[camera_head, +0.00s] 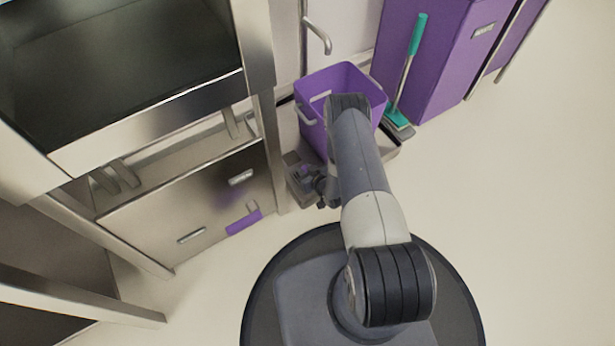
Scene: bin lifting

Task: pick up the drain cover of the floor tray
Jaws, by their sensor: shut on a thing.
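The floor tray (303,199) is a low grey tray on the floor under a purple bin, beside the steel cabinet. My gripper (300,174) is low over the tray's near left corner, left of the bin. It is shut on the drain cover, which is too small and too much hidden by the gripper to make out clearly. I cannot tell whether the cover is clear of the tray. My arm hides part of the tray and bin.
The purple bin (313,109) stands in the tray, close to my gripper. A steel tap (322,40) is above it. A teal-handled brush (410,62) leans by purple cabinets (432,62). A steel cabinet (205,200) closes the left; the floor at right is clear.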

